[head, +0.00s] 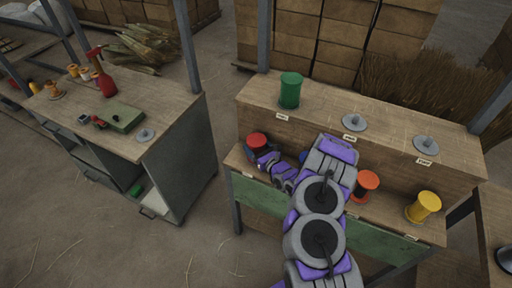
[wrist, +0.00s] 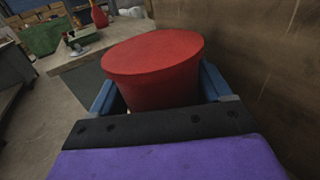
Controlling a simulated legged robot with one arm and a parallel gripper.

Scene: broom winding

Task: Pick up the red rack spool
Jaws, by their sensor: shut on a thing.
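The red spool (head: 257,141) is at the left end of the rack's lower shelf in the head view. In the wrist view the red spool (wrist: 152,65) fills the middle, tilted in the picture, between the two blue fingers. My gripper (head: 262,157) is shut on the red spool, with a finger on each side of it. The fingertips are partly hidden behind the spool. Whether the spool touches the shelf cannot be told.
The upper shelf holds a green spool (head: 290,90) and two empty grey holders, (head: 354,122) among them. An orange spool (head: 366,185) and a yellow spool (head: 424,206) stand on the lower shelf. A workbench (head: 165,105) with tools is at left. Floor between is clear.

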